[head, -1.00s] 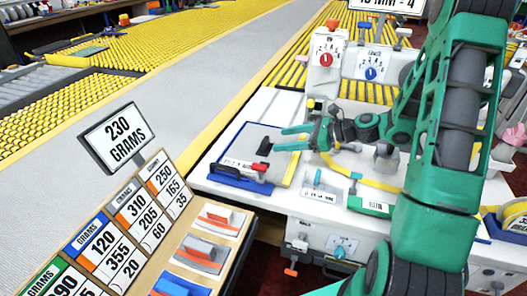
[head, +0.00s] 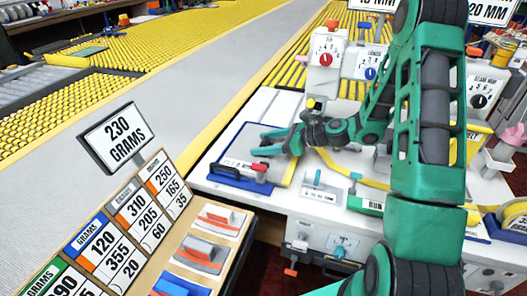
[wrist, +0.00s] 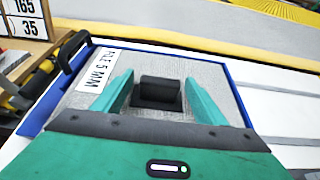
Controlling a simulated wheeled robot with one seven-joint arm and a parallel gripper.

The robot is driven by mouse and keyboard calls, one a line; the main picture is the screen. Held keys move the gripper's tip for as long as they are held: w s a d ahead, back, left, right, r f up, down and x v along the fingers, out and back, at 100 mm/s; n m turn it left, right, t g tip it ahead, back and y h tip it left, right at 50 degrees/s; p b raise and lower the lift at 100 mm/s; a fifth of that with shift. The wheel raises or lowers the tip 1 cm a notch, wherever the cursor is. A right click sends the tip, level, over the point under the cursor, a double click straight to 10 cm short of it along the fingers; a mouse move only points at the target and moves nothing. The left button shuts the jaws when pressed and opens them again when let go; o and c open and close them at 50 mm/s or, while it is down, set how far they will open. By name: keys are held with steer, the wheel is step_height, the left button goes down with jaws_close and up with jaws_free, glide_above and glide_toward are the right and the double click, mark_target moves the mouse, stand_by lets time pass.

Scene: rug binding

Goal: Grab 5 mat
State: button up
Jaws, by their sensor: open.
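A grey mat sample (head: 238,142) lies in a blue-edged tray (head: 238,183) at the left end of the white bench. In the wrist view, the mat (wrist: 218,72) bears a white label (wrist: 96,71) that appears to read "PILE 5 MM", and a black block (wrist: 160,92) stands up from it. My gripper (head: 260,143) is open over the mat. In the wrist view, the fingers of my gripper (wrist: 158,82) lie on either side of the black block, with a gap visible on both sides. In the head view the block is hidden by my fingers.
A small labelled stand (head: 318,192) and a green label holder (head: 367,204) stand to the right. Dial boxes (head: 327,58) stand behind. A rack of gram cards (head: 120,240) is at the front left.

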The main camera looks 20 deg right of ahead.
steer(key=c, duration=1.3)
steer(key=shift+c, duration=0.4)
steer(key=shift+r, duration=0.1)
